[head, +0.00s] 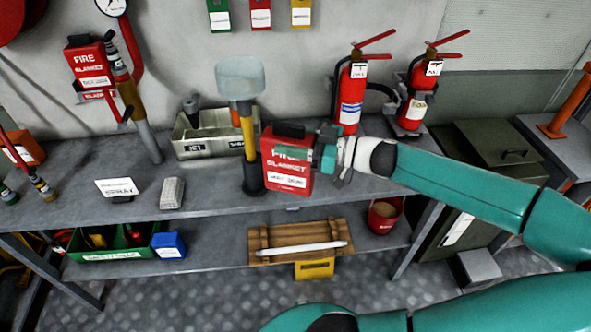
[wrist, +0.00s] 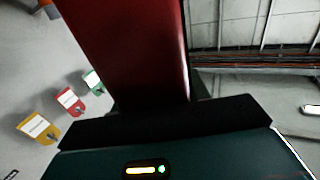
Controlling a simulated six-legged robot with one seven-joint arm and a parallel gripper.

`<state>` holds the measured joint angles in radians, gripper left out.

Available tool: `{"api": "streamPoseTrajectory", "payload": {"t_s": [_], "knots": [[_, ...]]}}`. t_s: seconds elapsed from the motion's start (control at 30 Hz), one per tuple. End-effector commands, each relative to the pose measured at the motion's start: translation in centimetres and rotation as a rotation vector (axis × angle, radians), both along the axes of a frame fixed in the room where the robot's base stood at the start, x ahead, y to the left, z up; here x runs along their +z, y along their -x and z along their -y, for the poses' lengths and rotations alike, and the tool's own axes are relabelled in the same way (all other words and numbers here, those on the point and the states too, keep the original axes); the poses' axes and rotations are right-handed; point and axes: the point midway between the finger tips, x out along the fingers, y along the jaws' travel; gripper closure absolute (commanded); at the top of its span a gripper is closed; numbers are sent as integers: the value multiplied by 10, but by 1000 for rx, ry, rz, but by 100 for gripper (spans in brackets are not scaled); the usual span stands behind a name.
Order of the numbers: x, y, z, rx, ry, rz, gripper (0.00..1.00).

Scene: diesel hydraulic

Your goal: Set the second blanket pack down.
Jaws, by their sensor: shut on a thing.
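A red fire blanket pack (head: 287,172) with white lettering and a black top is upright over the bench, near its front edge. My gripper (head: 318,157) is shut on this pack from its right side. Whether the pack's bottom touches the bench (head: 220,193) cannot be told. In the wrist view the red pack (wrist: 130,45) fills the upper middle, close against the dark gripper jaws. Another red fire blanket pack (head: 90,65) is on the wall at the upper left.
A lamp-like post (head: 248,150) stands just left of the held pack. A grey bin (head: 205,148) is behind it. Two fire extinguishers (head: 350,98) (head: 416,100) stand behind my arm. A white sign (head: 117,187) and grey block (head: 171,193) lie left; bare bench lies between block and post.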

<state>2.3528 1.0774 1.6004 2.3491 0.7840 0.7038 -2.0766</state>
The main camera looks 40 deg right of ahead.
Motion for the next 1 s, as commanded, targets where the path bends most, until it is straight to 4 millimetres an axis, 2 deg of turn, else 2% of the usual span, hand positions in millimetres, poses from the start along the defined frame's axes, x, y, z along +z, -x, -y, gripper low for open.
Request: {"api": "streamPoseTrajectory", "payload": {"t_s": [0.43,0.6,1.0], "knots": [[-38,-54,67,2,0,1,100],[-68,-71,86,1,-2,2,100],[-104,-89,105,0,-3,1,100]]}}
